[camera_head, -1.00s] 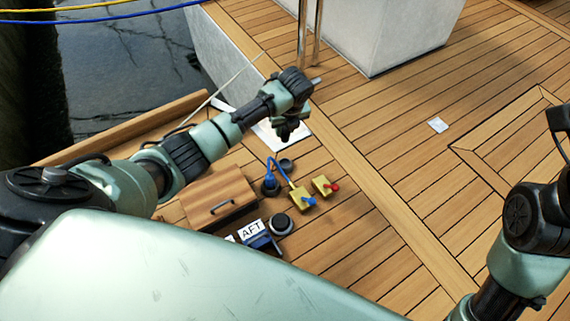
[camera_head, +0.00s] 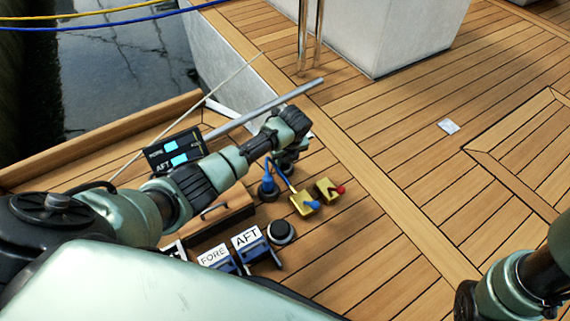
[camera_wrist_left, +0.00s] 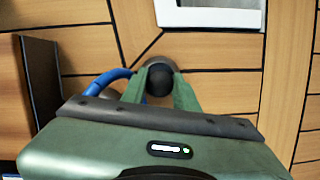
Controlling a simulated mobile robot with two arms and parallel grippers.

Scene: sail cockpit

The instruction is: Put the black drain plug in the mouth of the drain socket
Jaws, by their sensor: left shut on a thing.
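My left gripper (camera_head: 284,166) is low over the deck beside the blue hose, seen mostly from behind in the head view. In the left wrist view its two green fingers (camera_wrist_left: 159,92) are shut on the black drain plug (camera_wrist_left: 160,81), a dark rounded piece. Just beyond the plug, a dark grey ring (camera_wrist_left: 157,64), which looks like the drain socket, shows partly behind it. The plug lines up with the ring in this view, but I cannot tell whether they touch. The head view hides plug and socket behind the gripper. My right gripper is out of view.
A blue hose (camera_head: 271,170) with a blue fitting (camera_head: 268,188) stands close by the gripper. Yellow valve blocks (camera_head: 304,203) with blue and red handles, a round black fitting (camera_head: 281,231), FORE and AFT switches (camera_head: 246,241) and a wooden box (camera_head: 233,211) crowd nearby.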

